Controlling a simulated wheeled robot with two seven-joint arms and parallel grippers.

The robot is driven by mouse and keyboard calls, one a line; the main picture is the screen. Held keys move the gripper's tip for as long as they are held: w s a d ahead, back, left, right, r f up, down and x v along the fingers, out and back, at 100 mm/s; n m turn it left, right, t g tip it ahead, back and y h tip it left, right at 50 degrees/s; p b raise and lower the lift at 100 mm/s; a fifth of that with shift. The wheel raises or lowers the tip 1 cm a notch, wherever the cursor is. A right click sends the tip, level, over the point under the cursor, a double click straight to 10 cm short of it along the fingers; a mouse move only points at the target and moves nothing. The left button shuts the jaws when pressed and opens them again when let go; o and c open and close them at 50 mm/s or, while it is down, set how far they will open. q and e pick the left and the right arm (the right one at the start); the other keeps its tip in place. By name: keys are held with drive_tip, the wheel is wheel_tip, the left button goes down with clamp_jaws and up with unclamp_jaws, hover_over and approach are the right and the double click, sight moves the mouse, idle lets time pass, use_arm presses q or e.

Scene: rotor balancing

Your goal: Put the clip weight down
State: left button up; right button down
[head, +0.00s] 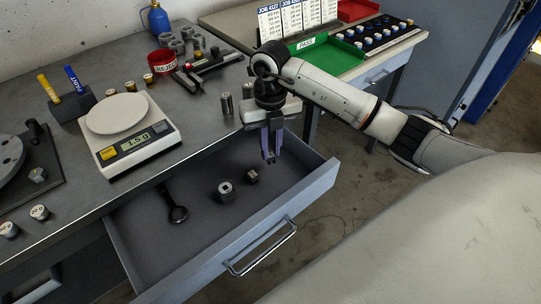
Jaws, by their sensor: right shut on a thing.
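My right gripper (270,159) points down over the open drawer (318,186), near its right end. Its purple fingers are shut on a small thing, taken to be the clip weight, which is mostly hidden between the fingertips. The fingertips look to be above the drawer floor, but the exact height is hard to tell. My left gripper is not in view.
In the drawer lie a dark wrench-like tool (177,212), a larger socket-like piece (227,190) and a smaller one (253,176). A scale (133,143) stands on the bench left of the drawer. The drawer's front floor is clear.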

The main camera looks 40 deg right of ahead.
sight(271, 153)
drive_tip(key=shift+f, duration=1.6)
drive_tip(key=shift+f, duration=0.2)
drive_tip(key=c, duration=1.7)
unclamp_jaws()
drive_tip(key=shift+r, duration=0.1)
wheel_tip(271, 153, up, 12)
drive_tip(key=shift+r, duration=0.15)
